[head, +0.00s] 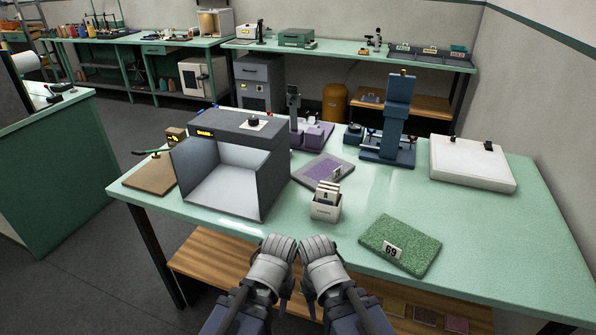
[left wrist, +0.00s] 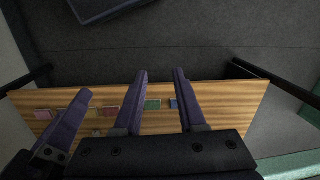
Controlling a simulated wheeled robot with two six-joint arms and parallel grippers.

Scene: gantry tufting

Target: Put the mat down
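A green textured mat (head: 419,240) with a white tag reading 69 lies flat on the light green table (head: 490,225), right of the middle and close to the front edge. Nothing holds it. My left gripper (head: 285,292) hangs at the table's front edge, left of the mat and apart from it. In the left wrist view its two fingers (left wrist: 162,95) stand apart with nothing between them. My right gripper (head: 311,292) is close beside the left one, also clear of the mat. Only one of its fingers seems to show in the left wrist view, so its opening is unclear.
A grey light booth (head: 238,140) stands on the table's left. A small white card box (head: 325,208) and a flat purple swatch (head: 322,168) lie near the middle. A blue stand (head: 396,125) and a white panel (head: 470,163) are behind. The table's right side is clear.

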